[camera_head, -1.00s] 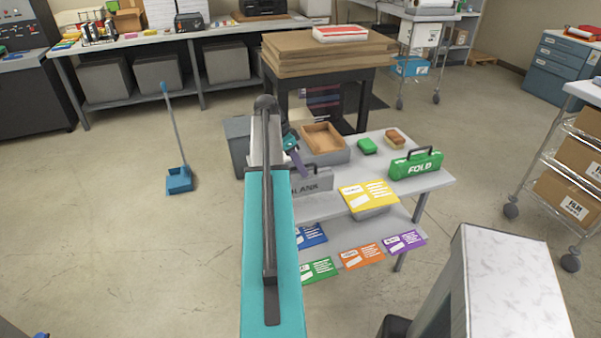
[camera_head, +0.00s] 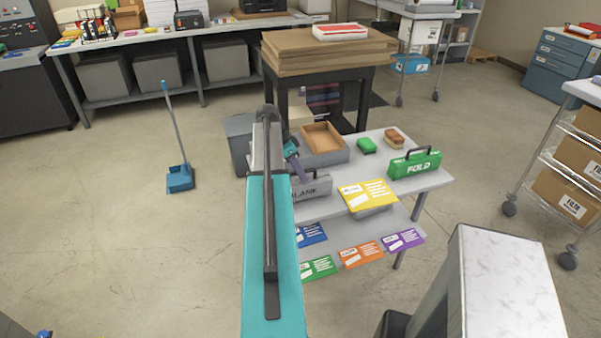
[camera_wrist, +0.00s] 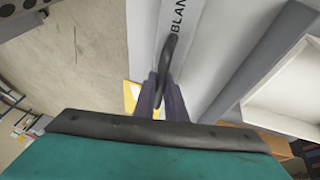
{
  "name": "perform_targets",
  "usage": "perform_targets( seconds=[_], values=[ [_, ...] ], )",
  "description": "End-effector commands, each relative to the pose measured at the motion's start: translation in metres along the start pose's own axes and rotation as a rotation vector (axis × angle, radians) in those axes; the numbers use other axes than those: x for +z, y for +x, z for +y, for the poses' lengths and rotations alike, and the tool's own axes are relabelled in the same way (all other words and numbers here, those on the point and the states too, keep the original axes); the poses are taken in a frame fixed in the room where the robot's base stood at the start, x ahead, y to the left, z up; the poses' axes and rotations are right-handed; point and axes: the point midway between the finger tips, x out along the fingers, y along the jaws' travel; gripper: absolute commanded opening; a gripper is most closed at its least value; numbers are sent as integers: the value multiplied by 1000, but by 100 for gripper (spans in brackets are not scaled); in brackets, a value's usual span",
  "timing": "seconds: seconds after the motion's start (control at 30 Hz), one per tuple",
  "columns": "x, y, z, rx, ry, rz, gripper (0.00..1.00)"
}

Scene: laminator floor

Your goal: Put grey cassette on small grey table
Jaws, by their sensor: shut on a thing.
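The grey cassette (camera_head: 318,187), marked BLANK, stands upright at the left end of a grey two-level table (camera_head: 432,180), partly hidden by my arm. My gripper (camera_head: 297,165) is at its top, mostly behind my teal arm link. In the wrist view my gripper (camera_wrist: 161,98) has its dark fingers closed around the dark handle of the cassette (camera_wrist: 172,25). I cannot tell whether the cassette touches the tabletop. This table is the only small grey one I can make out.
The tabletop also holds a wooden tray (camera_head: 322,136), a green block (camera_head: 366,145), a sponge (camera_head: 394,136), a green FOLD case (camera_head: 415,164) and a yellow card (camera_head: 367,193). Coloured cards lie on its lower shelf (camera_head: 340,234). Open floor lies left, with a blue dustpan (camera_head: 180,178).

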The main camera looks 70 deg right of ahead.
Motion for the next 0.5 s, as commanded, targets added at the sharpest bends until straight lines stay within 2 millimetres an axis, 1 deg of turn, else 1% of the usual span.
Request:
perform_targets(
  seconds=[0.13, 0.5],
  values=[
    [2, 4, -1, 1, 0, 0, 0],
    [3, 6, -1, 0, 0, 1, 0]
  ],
)
